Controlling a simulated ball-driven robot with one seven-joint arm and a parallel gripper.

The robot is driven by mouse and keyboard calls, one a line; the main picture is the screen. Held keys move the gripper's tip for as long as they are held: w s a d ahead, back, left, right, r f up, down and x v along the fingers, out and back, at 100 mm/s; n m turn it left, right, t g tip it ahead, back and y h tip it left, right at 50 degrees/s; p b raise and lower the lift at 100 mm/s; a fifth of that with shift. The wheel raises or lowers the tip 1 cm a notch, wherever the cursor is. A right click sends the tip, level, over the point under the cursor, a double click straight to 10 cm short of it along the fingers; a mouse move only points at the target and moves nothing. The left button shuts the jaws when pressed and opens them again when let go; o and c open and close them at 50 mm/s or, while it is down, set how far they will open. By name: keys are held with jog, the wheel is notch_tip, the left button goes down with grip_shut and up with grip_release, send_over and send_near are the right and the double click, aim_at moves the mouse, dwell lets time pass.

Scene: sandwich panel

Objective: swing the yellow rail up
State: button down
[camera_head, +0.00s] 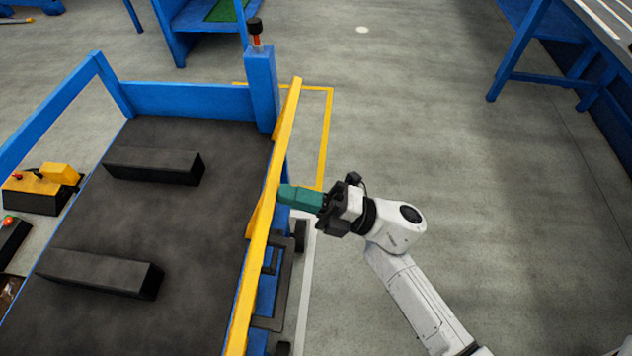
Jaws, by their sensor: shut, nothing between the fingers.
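The yellow rail (263,222) is a long bar along the right side of a blue bench with a dark top. It runs from the blue post at the far corner down to the bottom edge of the view. My gripper (284,194) has teal fingers and is shut with nothing held. Its fingertips are at the rail's right side, around the middle of the visible length. I cannot tell whether they touch the rail. The rail's near end is cut off by the frame.
The dark bench top (210,250) carries two black blocks (153,165). A blue post (262,88) with a black-capped orange piece stands at the far corner. Yellow and black control boxes (40,190) are at left. Open grey floor (440,130) lies to the right. Blue tables stand farther back.

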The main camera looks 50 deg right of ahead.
aim_at(264, 192)
jog(key=w+a+r+p, duration=0.1)
jog(key=p, duration=0.1)
jog(key=w+a+g+h+p, duration=0.1)
jog(key=p, duration=0.1)
jog(key=w+a+r+g+p, duration=0.1)
jog(key=w, duration=0.1)
jog(key=shift+a+r+h+p, duration=0.1)
jog(key=shift+r+h+p, duration=0.2)
jog(key=shift+h+p, duration=0.1)
jog(key=shift+p+x, duration=0.95)
jog(key=shift+x, duration=0.2)
jog(key=shift+w+a, duration=0.1)
jog(key=shift+w, duration=0.05)
